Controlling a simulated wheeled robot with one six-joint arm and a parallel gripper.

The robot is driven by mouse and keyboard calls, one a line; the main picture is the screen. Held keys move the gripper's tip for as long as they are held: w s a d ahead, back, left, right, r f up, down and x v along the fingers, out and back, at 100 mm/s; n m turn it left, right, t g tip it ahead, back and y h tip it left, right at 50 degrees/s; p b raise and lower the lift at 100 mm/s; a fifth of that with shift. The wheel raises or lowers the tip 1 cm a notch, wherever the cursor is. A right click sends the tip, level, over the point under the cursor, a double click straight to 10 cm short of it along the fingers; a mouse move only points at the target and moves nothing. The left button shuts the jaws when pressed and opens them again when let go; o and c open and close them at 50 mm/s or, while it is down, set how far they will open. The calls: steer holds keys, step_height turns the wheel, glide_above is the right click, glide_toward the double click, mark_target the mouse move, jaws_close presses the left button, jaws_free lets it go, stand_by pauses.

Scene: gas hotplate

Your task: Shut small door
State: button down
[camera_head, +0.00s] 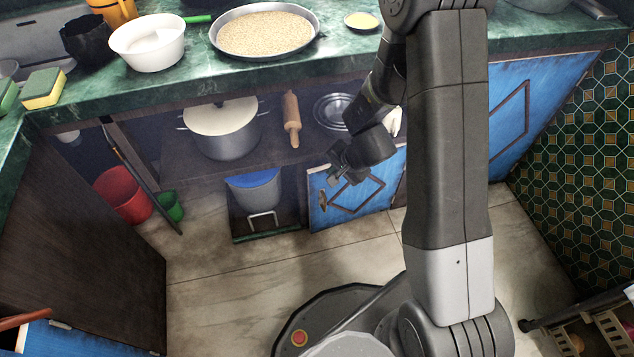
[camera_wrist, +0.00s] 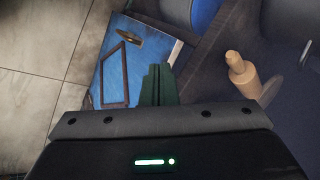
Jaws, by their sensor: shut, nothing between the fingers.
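The small door (camera_head: 372,194) is a blue panel with a dark diamond frame, low under the counter. Its brass handle (camera_head: 323,201) is near its left edge. The door stands open beside a low compartment; its exact angle is hard to tell. My gripper (camera_head: 334,178) is shut and empty at the door's upper left part, near its top edge. In the wrist view the shut fingers (camera_wrist: 158,78) overlap the blue door (camera_wrist: 135,70), with the brass handle (camera_wrist: 128,38) just beyond them. I cannot tell whether they touch it.
On the shelf above are a lidded pot (camera_head: 221,130), a rolling pin (camera_head: 291,119) and a metal plate (camera_head: 335,111). Red (camera_head: 124,195) and green (camera_head: 170,206) buckets stand left. The floor (camera_head: 215,285) in front is clear.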

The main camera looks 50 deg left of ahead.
steer(key=n+b, duration=0.3)
steer(key=n, duration=0.4)
steer(key=n+g+b, duration=0.2)
steer(key=n+b, duration=0.7)
steer(key=n, duration=1.2)
glide_toward(317, 176)
steer(key=s+a+f, duration=0.2)
steer(key=s+f, duration=0.2)
steer(key=f, duration=0.1)
steer(key=shift+a+r+y, duration=0.15)
steer(key=shift+a+y, duration=0.15)
steer(key=shift+a, duration=0.15)
steer(key=shift+a, duration=0.1)
